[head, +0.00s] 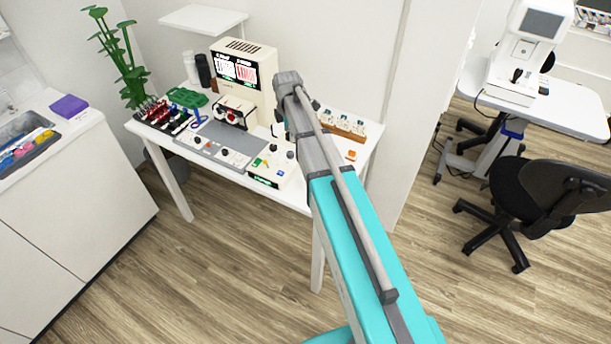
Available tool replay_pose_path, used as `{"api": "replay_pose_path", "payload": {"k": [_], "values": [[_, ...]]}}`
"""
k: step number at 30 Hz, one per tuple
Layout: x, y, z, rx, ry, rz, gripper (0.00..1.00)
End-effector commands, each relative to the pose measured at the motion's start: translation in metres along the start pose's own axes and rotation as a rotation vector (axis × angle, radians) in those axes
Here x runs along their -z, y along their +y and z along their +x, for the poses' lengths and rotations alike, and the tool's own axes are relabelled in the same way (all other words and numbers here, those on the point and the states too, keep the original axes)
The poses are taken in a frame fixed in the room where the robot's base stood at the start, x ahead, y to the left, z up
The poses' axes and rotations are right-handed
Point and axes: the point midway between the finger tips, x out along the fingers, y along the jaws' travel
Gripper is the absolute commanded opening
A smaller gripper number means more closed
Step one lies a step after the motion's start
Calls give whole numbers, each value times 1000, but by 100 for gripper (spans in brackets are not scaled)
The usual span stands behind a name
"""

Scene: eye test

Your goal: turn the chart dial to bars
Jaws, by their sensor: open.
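A cream chart unit (262,72) stands at the back of the white table, with a lit screen (237,69) showing a white panel and a red-marked panel. A grey panel (228,137) with several dark knobs lies in front of it. A small white box (259,181) at the table's front edge has coloured controls and a dark knob (290,154). I cannot tell which knob is the chart dial or read any setting. My teal and grey arm reaches up over the table's right part. I cannot make out my gripper's fingers; the arm's end hides what lies behind it.
An office chair (545,190) and instrument table (580,113) are farther right. Front floor is clear.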

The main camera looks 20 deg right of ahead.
Motion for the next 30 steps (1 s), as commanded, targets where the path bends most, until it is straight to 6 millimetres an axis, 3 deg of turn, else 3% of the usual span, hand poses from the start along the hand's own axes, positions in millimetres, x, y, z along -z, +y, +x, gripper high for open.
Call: {"api": "replay_pose_path", "payload": {"k": [17,30], "values": [[0,0,-52,0,0,0,73],[6,-43,-42,0,0,278,73]]}}
